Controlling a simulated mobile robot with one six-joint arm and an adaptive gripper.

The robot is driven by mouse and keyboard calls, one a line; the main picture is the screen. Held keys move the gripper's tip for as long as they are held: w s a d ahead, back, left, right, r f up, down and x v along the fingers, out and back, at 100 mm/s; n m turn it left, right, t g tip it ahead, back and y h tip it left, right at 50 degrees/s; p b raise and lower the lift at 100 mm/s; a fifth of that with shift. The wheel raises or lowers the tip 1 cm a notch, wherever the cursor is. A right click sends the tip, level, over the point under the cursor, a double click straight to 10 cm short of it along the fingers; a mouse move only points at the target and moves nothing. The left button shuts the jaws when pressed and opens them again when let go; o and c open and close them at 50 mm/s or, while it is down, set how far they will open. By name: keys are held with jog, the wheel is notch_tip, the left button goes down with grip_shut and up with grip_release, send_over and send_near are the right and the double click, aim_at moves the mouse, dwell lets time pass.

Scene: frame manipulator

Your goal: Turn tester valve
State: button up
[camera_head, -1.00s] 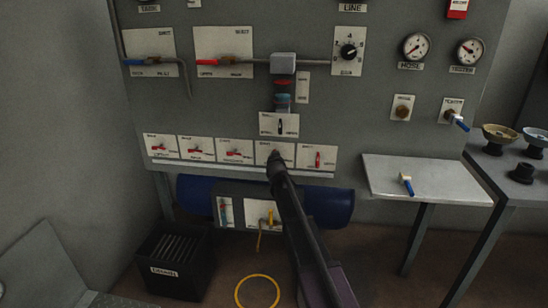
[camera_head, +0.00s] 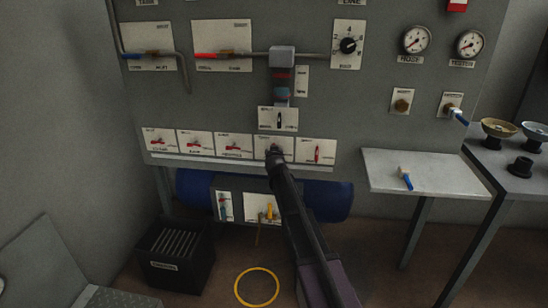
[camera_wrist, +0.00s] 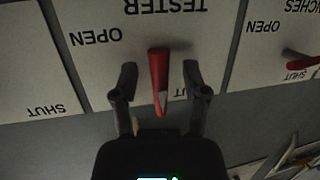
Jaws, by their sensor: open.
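The tester valve's white label plate (camera_wrist: 110,30) fills the middle of the wrist view and reads upside down, with TESTER, OPEN and partly hidden SHUT lettering. Its red handle (camera_wrist: 158,75) stands between the two dark fingers of my gripper (camera_wrist: 159,84). The fingers are open, one on each side of the handle, with a visible gap on both sides. In the head view my gripper (camera_head: 274,156) is in front of the fourth plate (camera_head: 261,143) of the lower row and hides its handle.
Neighbouring plates with red handles lie close on both sides, including a right-hand one (camera_head: 317,151). A blue cylinder (camera_head: 330,197) is below the row. A side shelf (camera_head: 440,172) holds a loose blue-handled piece (camera_head: 405,178). A black box (camera_head: 175,258) and yellow ring (camera_head: 256,287) are on the floor.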

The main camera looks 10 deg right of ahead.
jog(key=m+b, duration=0.1)
jog(key=m, duration=0.1)
jog(key=m+t+y+b, duration=0.1)
jog(key=m, duration=0.1)
jog(key=shift+f+m+t, duration=0.15)
jog(key=shift+m+t, duration=0.15)
jog(key=m+t+b, duration=0.1)
jog(key=m+b, duration=0.1)
jog(key=m, duration=0.2)
jog(key=shift+y, duration=0.4)
jog(key=shift+b, duration=0.35)
jog(key=s, duration=1.5)
jog(key=s+a+f+n+g+y, duration=0.1)
jog(key=s+f+n+g, duration=0.5)
jog(key=s+f+g, duration=0.3)
jog(key=shift+s+a+f+g, duration=0.2)
jog(key=shift+s+f+g, duration=0.1)
jog(key=shift+s+f, duration=1.9)
jog(key=shift+w+f, duration=0.1)
jog(key=shift+f, duration=0.05)
